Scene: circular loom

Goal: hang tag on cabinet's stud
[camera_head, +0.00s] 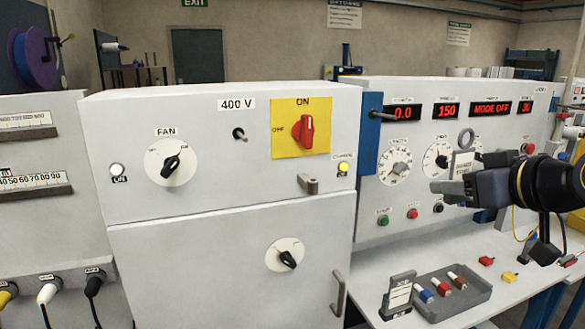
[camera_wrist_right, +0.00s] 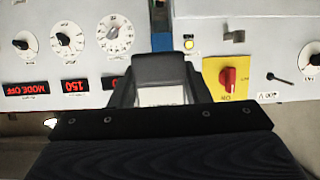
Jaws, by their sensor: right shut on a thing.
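My right gripper (camera_head: 452,187) reaches in from the right, in front of the control panel. It is shut on a grey tag (camera_head: 463,159) with a ring (camera_head: 466,138) at its top, held upright. The wrist view shows a pale part of the tag (camera_wrist_right: 160,96) between the fingers (camera_wrist_right: 160,75). The cabinet (camera_head: 205,235) has a short dark stud (camera_head: 239,134) under its 400 V label, well left of the tag and bare. The stud also shows upside down in the wrist view (camera_wrist_right: 278,79). My left gripper is out of view.
A red switch (camera_head: 307,131) on a yellow plate is right of the stud, with a grey latch (camera_head: 308,184) below. A peg (camera_head: 383,115) sticks out from a blue strip (camera_head: 368,147). A grey tray (camera_head: 452,294) with coloured pieces lies on the bench.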

